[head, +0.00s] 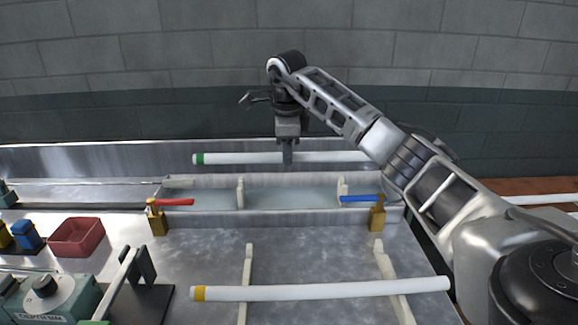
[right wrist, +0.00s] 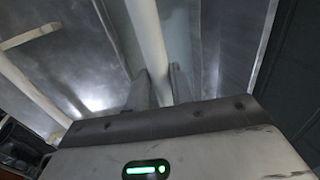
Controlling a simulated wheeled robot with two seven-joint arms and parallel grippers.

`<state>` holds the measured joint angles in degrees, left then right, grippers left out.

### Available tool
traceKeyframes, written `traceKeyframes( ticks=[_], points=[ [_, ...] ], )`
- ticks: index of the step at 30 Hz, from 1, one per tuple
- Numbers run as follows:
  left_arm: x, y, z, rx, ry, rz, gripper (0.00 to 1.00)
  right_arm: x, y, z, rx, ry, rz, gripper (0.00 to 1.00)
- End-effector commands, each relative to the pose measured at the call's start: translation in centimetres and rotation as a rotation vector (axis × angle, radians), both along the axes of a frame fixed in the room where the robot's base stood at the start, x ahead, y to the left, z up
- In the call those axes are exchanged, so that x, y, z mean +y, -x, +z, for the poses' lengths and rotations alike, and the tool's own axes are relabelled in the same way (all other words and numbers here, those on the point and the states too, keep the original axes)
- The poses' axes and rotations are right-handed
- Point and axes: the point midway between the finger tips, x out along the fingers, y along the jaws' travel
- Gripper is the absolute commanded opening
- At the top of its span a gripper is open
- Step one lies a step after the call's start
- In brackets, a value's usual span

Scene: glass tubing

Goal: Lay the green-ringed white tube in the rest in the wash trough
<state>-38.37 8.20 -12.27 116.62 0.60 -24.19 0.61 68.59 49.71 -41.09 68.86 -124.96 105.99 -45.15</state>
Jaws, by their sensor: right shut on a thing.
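The green-ringed white tube (head: 240,158) is level above the wash trough (head: 290,217), with its green ring at the left end. My right gripper (head: 288,158) comes down from above and is shut on the tube near its middle. In the right wrist view the white tube (right wrist: 148,40) runs up between the fingers (right wrist: 157,88). The rest in the trough shows as two pale uprights, a left one (head: 240,193) and a right one (head: 342,188). The tube is higher than both and apart from them. My left gripper is not in view.
A yellow-ringed white tube (head: 320,291) lies across two pale rails on the bench. A red-handled valve (head: 158,217) and a blue-handled valve (head: 377,213) stand at the trough's front corners. A red bin (head: 77,238) and a grey-green box (head: 50,298) are at left.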

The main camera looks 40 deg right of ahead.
Motion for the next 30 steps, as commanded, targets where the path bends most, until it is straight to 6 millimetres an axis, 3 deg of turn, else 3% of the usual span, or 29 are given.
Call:
traceKeyframes(
  ticks=[9,15,30],
  points=[
    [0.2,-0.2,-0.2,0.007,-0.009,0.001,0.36,-1.8,-1.2,-2.8,0.001,-0.001,0.000,0.00],
    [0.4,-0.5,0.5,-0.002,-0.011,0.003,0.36,-1.7,-1.1,-5.2,-0.001,-0.001,0.001,0.00],
    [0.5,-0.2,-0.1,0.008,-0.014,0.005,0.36,-1.7,-1.1,-6.1,-0.003,0.000,0.001,0.00]
  ],
)
